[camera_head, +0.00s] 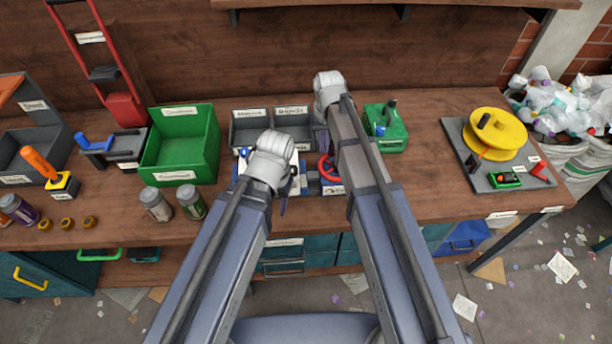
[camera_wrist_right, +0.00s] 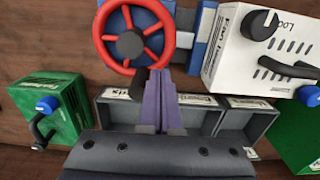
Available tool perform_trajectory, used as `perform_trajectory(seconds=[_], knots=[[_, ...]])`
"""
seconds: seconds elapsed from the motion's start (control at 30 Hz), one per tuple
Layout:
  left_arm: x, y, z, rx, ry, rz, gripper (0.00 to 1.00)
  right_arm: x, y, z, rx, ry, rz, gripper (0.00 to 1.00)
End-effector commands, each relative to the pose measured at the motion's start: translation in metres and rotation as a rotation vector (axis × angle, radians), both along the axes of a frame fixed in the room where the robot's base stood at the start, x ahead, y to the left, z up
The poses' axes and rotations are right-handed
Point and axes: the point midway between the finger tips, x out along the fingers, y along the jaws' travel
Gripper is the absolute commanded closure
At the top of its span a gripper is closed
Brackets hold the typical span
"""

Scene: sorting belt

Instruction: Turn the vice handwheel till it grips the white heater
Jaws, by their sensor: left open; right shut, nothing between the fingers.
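The red handwheel (camera_wrist_right: 158,42) of the vice fills the upper left of the right wrist view, with a dark hub and a dark knob at its rim. It also shows in the head view (camera_head: 328,168), partly behind my right arm. The vice's blue body (camera_wrist_right: 202,30) lies between wheel and white heater (camera_wrist_right: 235,65). Whether the jaws touch the heater I cannot tell. My right gripper (camera_wrist_right: 165,82) is shut and empty, its purple fingertips close to the knob; contact is unclear. My left gripper (camera_head: 283,207) is open near the bench's front, partly hiding the heater (camera_head: 295,158).
Grey bins (camera_head: 250,133) stand behind the vice. A green crate (camera_head: 205,145) is to the left and a green canister (camera_head: 392,140) to the right. Two jars (camera_head: 190,201) stand near the front edge. A yellow reel (camera_head: 510,138) sits far right. Bare bench lies right of my right arm.

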Motion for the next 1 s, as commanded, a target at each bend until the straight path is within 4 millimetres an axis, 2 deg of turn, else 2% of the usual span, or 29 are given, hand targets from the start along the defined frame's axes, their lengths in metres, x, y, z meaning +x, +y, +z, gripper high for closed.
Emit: perform_trajectory(seconds=[0.63,1.0], knots=[[0.0,0.0,0.002,0.0,0.0,0.0,0.5,-0.011,0.003,0.001,-0.002,0.002,-0.001,1.0],[0.0,0.0,0.034,0.0,0.0,0.0,0.5,-0.011,0.003,0.034,-0.002,0.002,-0.002,1.0]])
